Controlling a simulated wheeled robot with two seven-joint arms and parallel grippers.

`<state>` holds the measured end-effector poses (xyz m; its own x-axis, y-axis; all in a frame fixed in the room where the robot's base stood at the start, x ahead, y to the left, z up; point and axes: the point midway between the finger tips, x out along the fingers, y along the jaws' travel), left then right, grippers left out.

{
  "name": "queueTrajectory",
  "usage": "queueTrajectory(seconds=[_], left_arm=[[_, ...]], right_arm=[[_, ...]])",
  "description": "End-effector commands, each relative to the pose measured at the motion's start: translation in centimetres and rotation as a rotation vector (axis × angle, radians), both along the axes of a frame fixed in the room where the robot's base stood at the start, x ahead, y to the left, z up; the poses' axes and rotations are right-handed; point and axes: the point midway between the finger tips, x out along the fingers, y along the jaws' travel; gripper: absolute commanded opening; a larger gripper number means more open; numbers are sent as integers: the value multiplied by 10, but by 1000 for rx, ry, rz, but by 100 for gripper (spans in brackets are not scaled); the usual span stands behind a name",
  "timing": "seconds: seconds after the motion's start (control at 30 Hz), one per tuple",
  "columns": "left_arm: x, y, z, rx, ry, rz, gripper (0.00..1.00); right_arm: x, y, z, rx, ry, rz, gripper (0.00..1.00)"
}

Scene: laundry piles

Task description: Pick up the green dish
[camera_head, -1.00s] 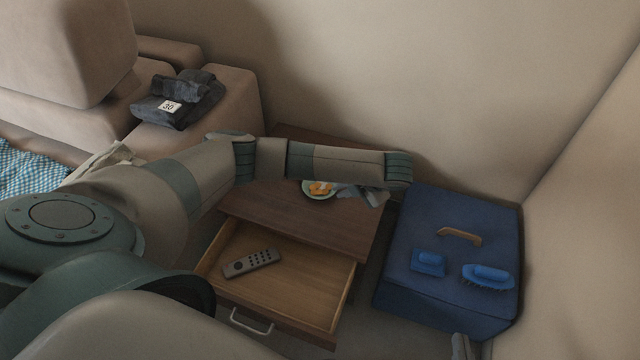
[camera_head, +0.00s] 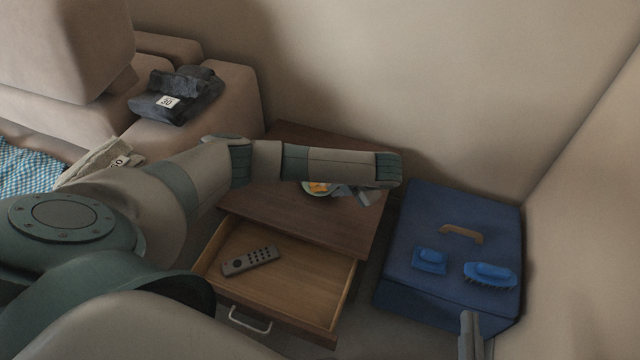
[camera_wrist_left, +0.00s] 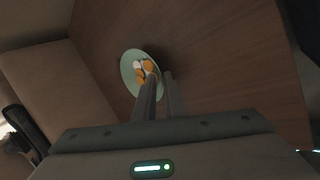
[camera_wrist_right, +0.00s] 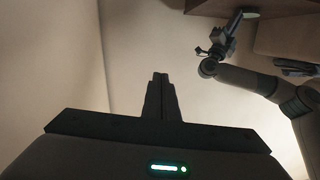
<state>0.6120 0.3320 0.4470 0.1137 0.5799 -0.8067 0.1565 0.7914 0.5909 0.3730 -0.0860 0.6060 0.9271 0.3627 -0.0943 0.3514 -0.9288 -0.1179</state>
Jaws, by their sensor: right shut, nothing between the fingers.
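The green dish (camera_head: 307,191) lies on the wooden table top, with orange and white pieces in it. My left forearm covers part of it in the head view. In the left wrist view the dish (camera_wrist_left: 127,72) is just beyond my left fingertips. My left gripper (camera_wrist_left: 160,75) is open with a narrow gap, one finger overlapping the dish's right side in the picture; I cannot tell whether it touches. In the head view my left gripper (camera_head: 345,191) is at the dish's right side. My right gripper (camera_head: 467,316) is shut and empty by the blue box's front edge.
The table's drawer (camera_head: 300,290) is pulled out with a remote (camera_head: 251,261) inside. A blue box (camera_head: 410,280) with two blue brushes (camera_head: 489,273) stands right of the table. Dark folded clothes (camera_head: 178,97) lie on the sofa. Walls close off the back and right.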

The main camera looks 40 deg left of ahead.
Motion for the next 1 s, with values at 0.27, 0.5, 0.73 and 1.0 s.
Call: queueTrajectory(seconds=[0.27,0.5,0.73,1.0], left_arm=[[2,6,-8,0,-2,-1,10],[1,6,-8,1,-1,-1,10],[1,6,-8,1,-1,-1,0],[2,6,-7,1,-2,-1,0]], right_arm=[[0,2,12,17,-61,-1,0],[0,2,11,17,-59,-2,0],[0,2,12,17,-59,-2,0],[0,2,12,17,-59,-2,0]])
